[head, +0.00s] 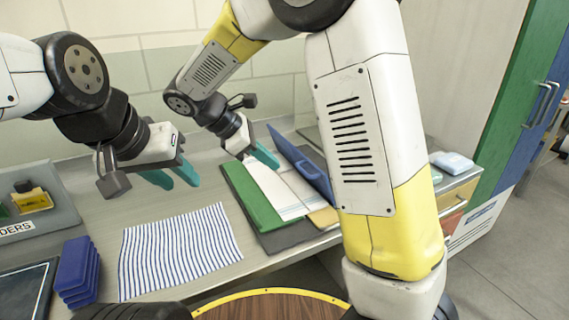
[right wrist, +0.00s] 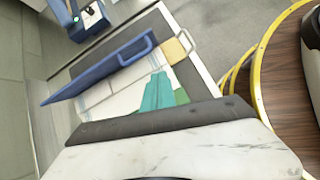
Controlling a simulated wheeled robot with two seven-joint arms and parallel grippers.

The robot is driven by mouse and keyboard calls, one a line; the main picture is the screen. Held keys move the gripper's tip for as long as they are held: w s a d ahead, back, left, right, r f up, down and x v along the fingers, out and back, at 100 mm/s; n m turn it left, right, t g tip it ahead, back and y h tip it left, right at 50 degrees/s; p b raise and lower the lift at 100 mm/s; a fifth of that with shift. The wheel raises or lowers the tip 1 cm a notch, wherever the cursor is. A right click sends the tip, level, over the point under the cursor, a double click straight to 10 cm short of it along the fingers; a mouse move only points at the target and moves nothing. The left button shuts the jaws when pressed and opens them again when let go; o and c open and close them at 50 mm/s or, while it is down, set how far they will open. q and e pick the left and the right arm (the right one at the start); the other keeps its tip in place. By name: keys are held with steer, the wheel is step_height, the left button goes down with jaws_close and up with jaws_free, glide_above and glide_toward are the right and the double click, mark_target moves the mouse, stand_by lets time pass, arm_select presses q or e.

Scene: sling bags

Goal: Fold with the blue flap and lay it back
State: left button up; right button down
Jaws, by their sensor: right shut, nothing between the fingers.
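The folding board has a green flap (head: 243,197), a blue flap (head: 293,158) with a handle, and a yellow flap (head: 323,217). The blue flap stands tilted up along the board's right side; in the right wrist view it also shows raised (right wrist: 100,68). A white cloth with faint stripes (head: 277,188) lies on the board. My right gripper (head: 265,157) is shut and empty, over the cloth beside the blue flap; its fingers show in the right wrist view (right wrist: 158,92). My left gripper (head: 173,177) is open and empty, above the table left of the board.
A blue-striped cloth (head: 178,250) lies flat on the table (head: 205,195). A stack of blue pieces (head: 78,272) and a dark framed panel (head: 25,295) are at the left. A grey tray (head: 62,212) holds a yellow item. Light blue folded cloths (head: 452,161) lie at the right, partly behind my right arm.

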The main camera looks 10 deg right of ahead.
steer(key=w+a+f+n+t+h, duration=0.2)
steer(key=a+n, duration=0.1)
steer(key=a, duration=0.2)
steer(key=d+r+x, duration=0.1)
steer(key=r+x, duration=0.1)
steer(key=x, duration=1)
steer(key=shift+w+d, duration=0.4)
steer(key=shift+w, duration=0.05)
steer(key=shift+w+d+r, duration=0.25)
steer(key=shift+d+r, duration=0.3)
steer(key=shift+d, duration=0.1)
